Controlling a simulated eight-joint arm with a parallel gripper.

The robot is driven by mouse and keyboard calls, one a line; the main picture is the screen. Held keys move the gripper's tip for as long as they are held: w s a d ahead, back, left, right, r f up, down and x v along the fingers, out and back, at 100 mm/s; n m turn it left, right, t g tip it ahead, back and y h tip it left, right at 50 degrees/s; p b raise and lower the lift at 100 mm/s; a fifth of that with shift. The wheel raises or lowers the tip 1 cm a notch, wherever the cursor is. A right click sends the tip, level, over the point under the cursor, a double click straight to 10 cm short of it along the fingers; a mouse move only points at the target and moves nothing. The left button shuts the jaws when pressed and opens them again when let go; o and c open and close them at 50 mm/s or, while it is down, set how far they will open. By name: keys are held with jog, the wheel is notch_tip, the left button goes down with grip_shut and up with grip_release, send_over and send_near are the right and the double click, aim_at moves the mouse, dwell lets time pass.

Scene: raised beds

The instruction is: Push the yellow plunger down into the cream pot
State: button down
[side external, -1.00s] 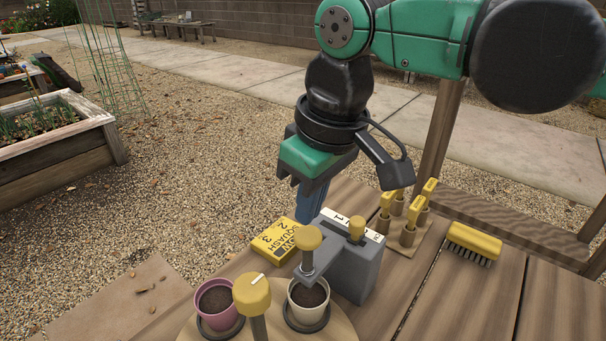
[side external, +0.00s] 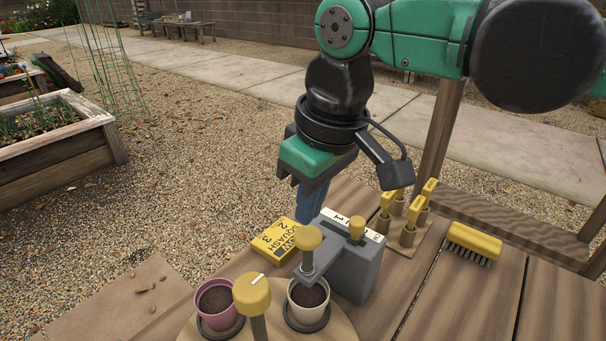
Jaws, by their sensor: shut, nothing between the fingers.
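The yellow plunger (side external: 308,239) has a round cap on a grey stem held by a grey arm that reaches out from a grey block (side external: 353,270). The stem's lower end stands over the cream pot (side external: 309,313), which holds dark soil. I cannot tell whether the stem touches the soil. My gripper (side external: 310,213) is shut and empty, its blue fingers pointing down behind the plunger and the block. It is apart from the plunger cap, above and beyond it in this view. The block partly hides the fingertips.
A pink pot (side external: 217,302) stands left of the cream pot on a round wooden board (side external: 345,328). A large yellow knob (side external: 252,294) rises in front. A second yellow knob (side external: 357,227) tops the block. A yellow sign (side external: 279,240), yellow-tagged pegs (side external: 408,236) and a brush (side external: 473,242) lie nearby.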

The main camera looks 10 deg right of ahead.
aim_at(312, 236)
jog(key=shift+f, duration=0.3)
dwell(0.4)
jog(key=shift+f, duration=3.1)
jog(key=shift+r, duration=5.55)
